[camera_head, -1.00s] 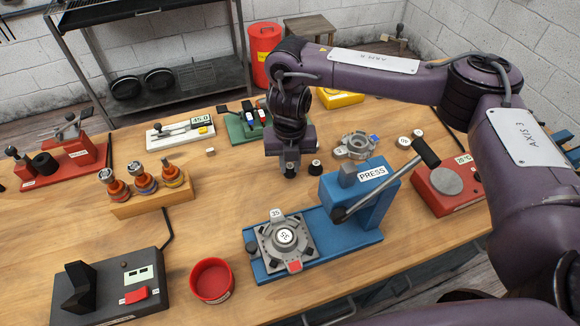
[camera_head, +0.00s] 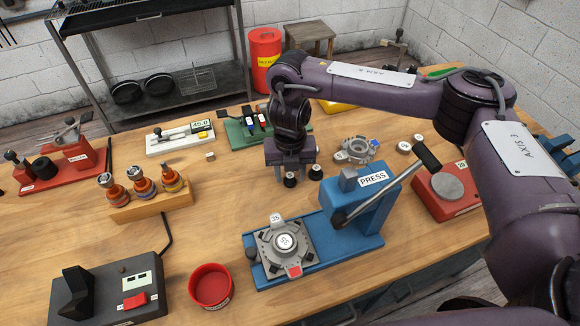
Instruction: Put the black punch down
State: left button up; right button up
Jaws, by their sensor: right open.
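Two small dark punches with pale tops stand upright on the wooden table behind the blue press. One black punch (camera_head: 290,180) is just under and between the fingers of my right gripper (camera_head: 290,172); the other black punch (camera_head: 316,173) stands close to its right. I cannot tell the two apart by marking at this size. My right gripper is open, pointing down, its fingers at about the height of the punch tops. Whether a finger touches the punch is not clear. My left gripper is not in view.
The blue press (camera_head: 373,205) with its lever stands in front, holding a grey housing (camera_head: 268,258). A grey ring part (camera_head: 352,151) lies behind the press.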

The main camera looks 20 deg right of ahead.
aim_at(290, 175)
notch_tip(290, 175, up, 12)
jog(key=shift+r+p, duration=0.15)
jog(key=shift+p, duration=0.2)
dwell(0.5)
